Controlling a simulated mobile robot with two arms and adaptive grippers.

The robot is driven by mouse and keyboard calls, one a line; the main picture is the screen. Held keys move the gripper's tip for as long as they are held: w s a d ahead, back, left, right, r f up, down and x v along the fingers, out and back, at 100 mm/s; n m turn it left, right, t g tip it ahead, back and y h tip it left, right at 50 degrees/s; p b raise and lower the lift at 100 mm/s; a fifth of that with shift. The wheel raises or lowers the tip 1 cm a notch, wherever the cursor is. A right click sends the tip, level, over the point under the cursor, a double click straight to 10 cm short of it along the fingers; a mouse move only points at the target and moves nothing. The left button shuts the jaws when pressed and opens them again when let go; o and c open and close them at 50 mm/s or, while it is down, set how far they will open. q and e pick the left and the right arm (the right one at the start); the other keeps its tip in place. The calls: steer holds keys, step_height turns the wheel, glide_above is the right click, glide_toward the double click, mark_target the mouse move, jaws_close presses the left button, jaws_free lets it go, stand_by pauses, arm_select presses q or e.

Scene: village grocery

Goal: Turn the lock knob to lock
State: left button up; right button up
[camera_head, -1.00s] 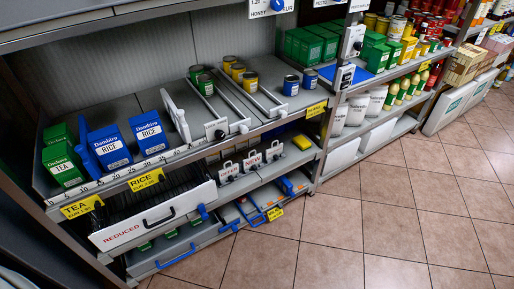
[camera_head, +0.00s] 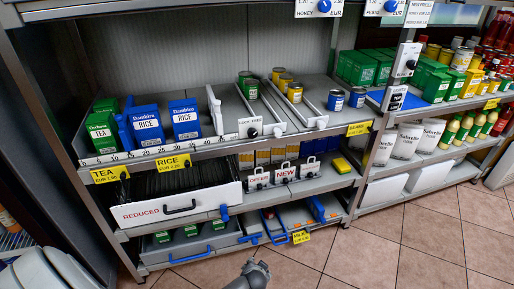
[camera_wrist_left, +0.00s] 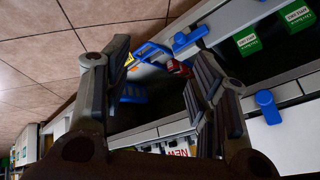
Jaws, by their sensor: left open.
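A blue knob (camera_head: 224,212) sits at the right end of the white drawer front marked REDUCED (camera_head: 150,212). It also shows at the right in the left wrist view (camera_wrist_left: 267,106). In the head view only a grey part of my arm shows at the bottom; the fingers are not clear. My right gripper is not in view.
A lower drawer with green boxes (camera_head: 190,231) has a blue handle (camera_head: 192,256). Small OFFER and NEW signs (camera_head: 284,172) stand right of the REDUCED drawer. Shelf knobs (camera_head: 252,132) are higher up. The tiled floor (camera_head: 400,235) is clear on the right.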

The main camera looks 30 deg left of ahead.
arm_select(q)
steer(key=w+a+r+n+t+y+b, duration=0.2)
steer(key=w+r+b, duration=0.2)
steer(key=w+r, duration=0.6)
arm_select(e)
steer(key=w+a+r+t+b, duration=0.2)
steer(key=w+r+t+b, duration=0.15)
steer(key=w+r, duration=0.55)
arm_select(q)
steer(key=n+t+y+b, duration=0.3)
steer(key=n+y+b, duration=0.4)
steer(key=n+y, duration=0.3)
glide_toward(253, 135)
steer(key=shift+n+h, duration=0.5)
steer(key=shift+h, duration=0.2)
steer(key=x, duration=0.6)
steer(key=r+b+x, duration=0.1)
steer(key=x, duration=0.1)
steer(key=shift+w+a, duration=0.1)
steer(key=shift+a, duration=0.35)
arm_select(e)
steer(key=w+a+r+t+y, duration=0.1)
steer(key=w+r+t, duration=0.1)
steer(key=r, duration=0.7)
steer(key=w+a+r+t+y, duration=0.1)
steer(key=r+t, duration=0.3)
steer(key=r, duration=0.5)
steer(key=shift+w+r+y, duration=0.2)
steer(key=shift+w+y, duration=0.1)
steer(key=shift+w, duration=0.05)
